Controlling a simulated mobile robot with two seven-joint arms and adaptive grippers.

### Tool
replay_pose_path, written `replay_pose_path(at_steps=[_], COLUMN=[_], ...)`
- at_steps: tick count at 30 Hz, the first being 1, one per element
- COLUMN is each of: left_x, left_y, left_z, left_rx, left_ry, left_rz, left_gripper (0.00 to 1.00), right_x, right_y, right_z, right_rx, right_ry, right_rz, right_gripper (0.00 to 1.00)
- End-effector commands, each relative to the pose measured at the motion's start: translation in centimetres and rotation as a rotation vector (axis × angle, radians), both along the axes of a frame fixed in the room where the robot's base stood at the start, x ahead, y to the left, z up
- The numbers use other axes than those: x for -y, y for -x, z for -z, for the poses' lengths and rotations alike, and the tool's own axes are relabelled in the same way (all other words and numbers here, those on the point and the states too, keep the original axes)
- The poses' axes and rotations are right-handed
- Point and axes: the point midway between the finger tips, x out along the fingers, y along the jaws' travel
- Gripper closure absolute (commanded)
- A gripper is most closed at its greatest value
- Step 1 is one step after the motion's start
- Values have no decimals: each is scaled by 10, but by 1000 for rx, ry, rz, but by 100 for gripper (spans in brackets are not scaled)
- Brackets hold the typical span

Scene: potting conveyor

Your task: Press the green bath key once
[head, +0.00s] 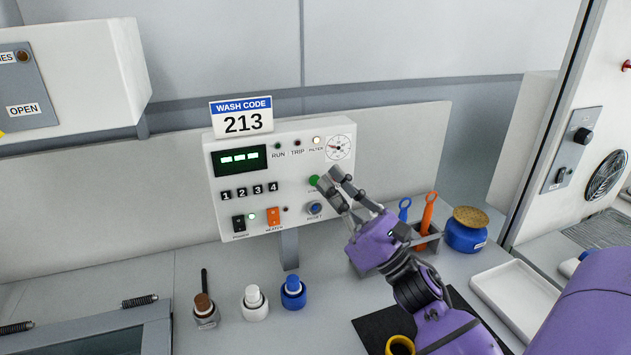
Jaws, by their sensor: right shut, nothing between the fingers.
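The white control panel (290,200) stands upright on a post at the back of the bench. A round green button (314,180) sits on its right half, partly covered by my right gripper (330,178). The label under it is mostly hidden. My right gripper is shut and empty, with its fingertips just right of the green button. I cannot tell whether they touch the panel. My left gripper is not in view.
A blue knob (314,208), orange switch (273,215), black switch (239,223) and black number keys (250,191) share the panel. A sign reading 213 (242,119) stands above. Capped bottles (256,304) stand below; a tool holder (427,240) and blue jar (466,236) are right.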

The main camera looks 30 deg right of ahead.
Motion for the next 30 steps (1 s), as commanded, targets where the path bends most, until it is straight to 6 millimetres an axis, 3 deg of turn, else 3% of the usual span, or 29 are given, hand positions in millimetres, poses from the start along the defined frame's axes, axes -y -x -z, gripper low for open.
replay_pose_path(at_steps=[30], left_x=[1], left_y=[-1], left_z=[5], left_rx=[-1], left_ry=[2], left_rz=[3], left_gripper=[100], right_x=[2], right_y=[-9], right_z=[0], right_rx=[0], right_ry=[0], right_rz=[0], right_gripper=[100])
